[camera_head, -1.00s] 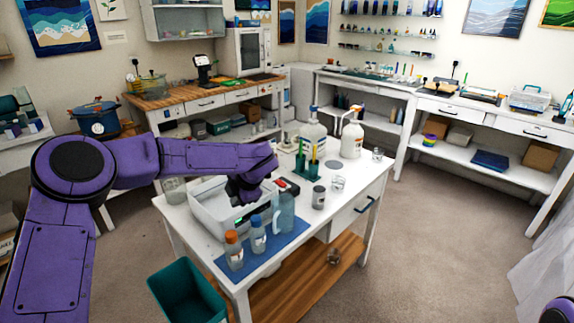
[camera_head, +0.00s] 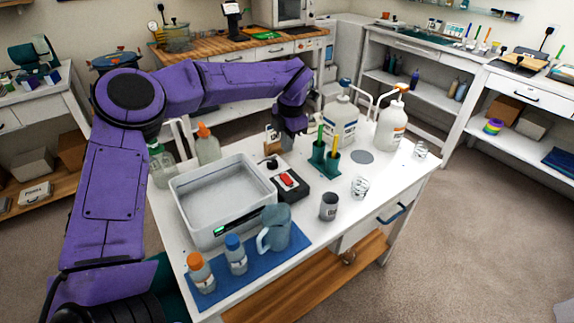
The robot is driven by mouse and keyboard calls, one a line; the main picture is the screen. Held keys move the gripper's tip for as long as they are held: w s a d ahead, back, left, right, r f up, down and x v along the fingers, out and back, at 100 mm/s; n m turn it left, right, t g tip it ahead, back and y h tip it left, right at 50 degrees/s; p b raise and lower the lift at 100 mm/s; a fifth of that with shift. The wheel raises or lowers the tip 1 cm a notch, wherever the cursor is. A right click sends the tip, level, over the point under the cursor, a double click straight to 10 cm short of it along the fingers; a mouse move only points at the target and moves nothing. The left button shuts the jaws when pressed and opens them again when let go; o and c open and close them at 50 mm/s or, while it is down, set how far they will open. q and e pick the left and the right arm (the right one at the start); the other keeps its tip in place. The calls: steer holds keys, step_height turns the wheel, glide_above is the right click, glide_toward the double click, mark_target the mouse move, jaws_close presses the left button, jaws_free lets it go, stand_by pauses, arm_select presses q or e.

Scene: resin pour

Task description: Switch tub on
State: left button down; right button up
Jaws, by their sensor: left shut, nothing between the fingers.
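The white rectangular tub (camera_head: 180,205) stands on the white table, open and seemingly empty inside. A small green-lit display (camera_head: 221,230) shows on its front wall. A dark box with a red rocker switch (camera_head: 289,181) lies on the table just right of the tub. My left gripper (camera_head: 291,133) is shut and empty, above the back part of the table, behind the switch box and apart from the tub. My right gripper is not in view.
A blue mat (camera_head: 228,285) holds two capped bottles and a blue-grey jug (camera_head: 276,228). A green holder with stirrers (camera_head: 324,160), a grey cup (camera_head: 328,206), a glass (camera_head: 360,187) and pump bottles (camera_head: 391,125) stand right. The front right tabletop is mostly clear.

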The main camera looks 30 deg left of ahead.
mark_target(284, 175)
arm_select(q)
steer(key=f, duration=0.3)
steer(key=a+f+p, duration=0.1)
steer(key=f, duration=0.3)
steer(key=f+p, duration=0.1)
steer(key=f, duration=0.3)
steer(key=shift+w+a, duration=0.25)
steer(key=shift+w, duration=0.1)
steer(key=shift+f, duration=0.15)
steer(key=shift+f, duration=0.1)
